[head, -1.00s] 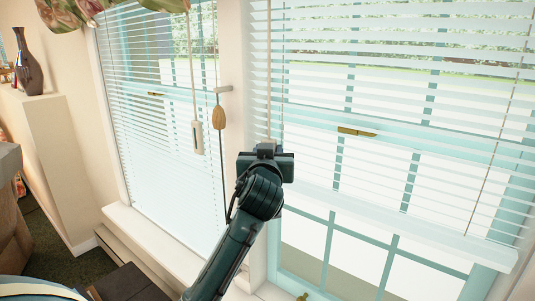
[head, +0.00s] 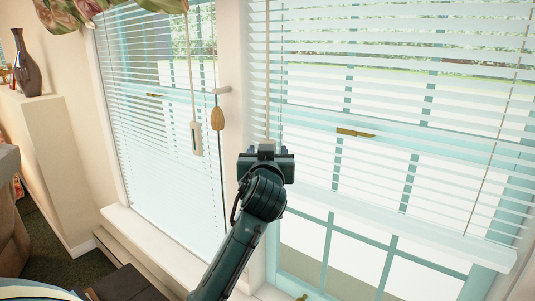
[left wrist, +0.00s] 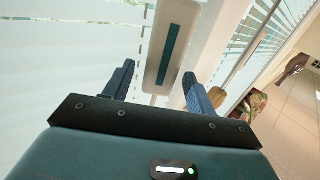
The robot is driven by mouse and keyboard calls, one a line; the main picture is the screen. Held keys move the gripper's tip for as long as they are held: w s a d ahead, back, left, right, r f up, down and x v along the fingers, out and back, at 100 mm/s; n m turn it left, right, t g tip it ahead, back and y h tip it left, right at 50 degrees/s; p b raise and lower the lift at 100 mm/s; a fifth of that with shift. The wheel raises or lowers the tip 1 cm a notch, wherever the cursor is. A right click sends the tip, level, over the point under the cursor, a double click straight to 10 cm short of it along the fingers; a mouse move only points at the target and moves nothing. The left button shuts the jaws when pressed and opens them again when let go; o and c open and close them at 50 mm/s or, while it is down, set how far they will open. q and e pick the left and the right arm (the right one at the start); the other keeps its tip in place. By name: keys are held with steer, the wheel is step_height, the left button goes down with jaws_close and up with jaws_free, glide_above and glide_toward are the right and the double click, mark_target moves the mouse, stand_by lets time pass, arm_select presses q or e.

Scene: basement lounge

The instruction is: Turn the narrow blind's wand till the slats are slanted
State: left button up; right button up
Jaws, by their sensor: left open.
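Two white slatted blinds hang side by side, the left blind (head: 150,130), which looks narrower, and the right blind (head: 400,140). Light shows between the slats of both. The left blind's pale wand (head: 196,138) ends in a slotted white handle, beside a wooden tassel (head: 218,118). A thin wand or cord (head: 267,70) runs down the right blind's left edge, its lower end behind my gripper. My left gripper (head: 266,148) is in front of that edge. In the left wrist view its open fingers (left wrist: 160,88) lie either side of a slotted white handle (left wrist: 170,50); contact is unclear.
A white post stands between the windows, with a small hook (head: 222,90). A window sill (head: 165,245) runs below the left blind. A dark vase (head: 27,68) stands on a ledge at far left. A floral valance (head: 75,14) hangs above.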

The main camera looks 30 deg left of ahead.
arm_select(q)
steer(key=b+v, duration=0.2)
steer(key=v, duration=1.1)
steer(key=shift+b, duration=0.4)
steer(key=shift+d, duration=0.1)
steer(key=w+d+f+m+g+h, duration=0.1)
steer(key=d+f+m+h, duration=0.3)
steer(key=f, duration=0.7)
steer(key=d+f+m+h, duration=0.3)
steer(key=f, duration=0.8)
steer(key=s+d+f+m+g+h, duration=0.1)
steer(key=s+d+f+g+h, duration=0.1)
steer(key=s+f, duration=0.6)
steer(key=s+d+f+g+h, duration=0.2)
steer(key=s+f, duration=0.6)
steer(key=f, duration=0.6)
steer(key=shift+s+d+m+h, duration=0.4)
steer(key=shift+d+h, duration=0.2)
steer(key=shift+d, duration=0.4)
steer(key=shift+f, duration=0.15)
